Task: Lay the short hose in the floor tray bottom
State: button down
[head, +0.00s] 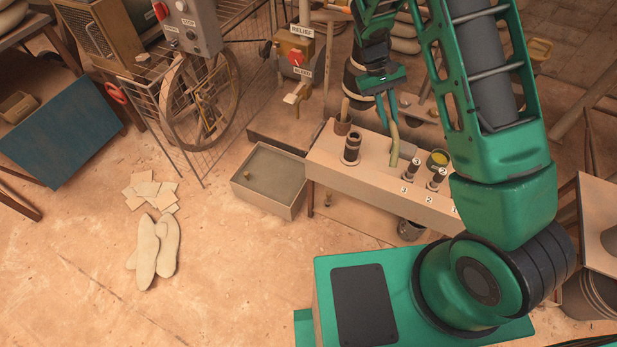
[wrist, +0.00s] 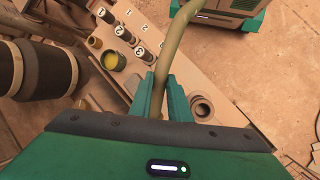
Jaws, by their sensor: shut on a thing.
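The short hose (head: 394,145) is olive-yellow and slightly bent. My gripper (head: 387,112) is shut on its upper part, above the pale bench block. The hose hangs down in front of the block's top; I cannot tell whether its lower end touches it. In the wrist view, the hose (wrist: 186,35) runs between my gripper's fingers (wrist: 161,82) and curves away past the block's edge. The floor tray (head: 262,198) is an open, grey-brown box on the floor, left of the block and apart from the hose.
The bench block (head: 335,170) carries a dark ringed cylinder (head: 352,148), numbered plugs (head: 438,176) and a yellow-filled cup (head: 438,158). A wire fence and large handwheel (head: 200,100) stand behind the tray. Gloves (head: 147,250) and paper sheets lie on otherwise open floor at left.

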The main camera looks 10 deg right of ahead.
aim_at(282, 184)
jog(key=z, duration=0.45)
jog(key=k, duration=1.05)
jog(key=u, duration=1.1)
jog(key=i, duration=1.65)
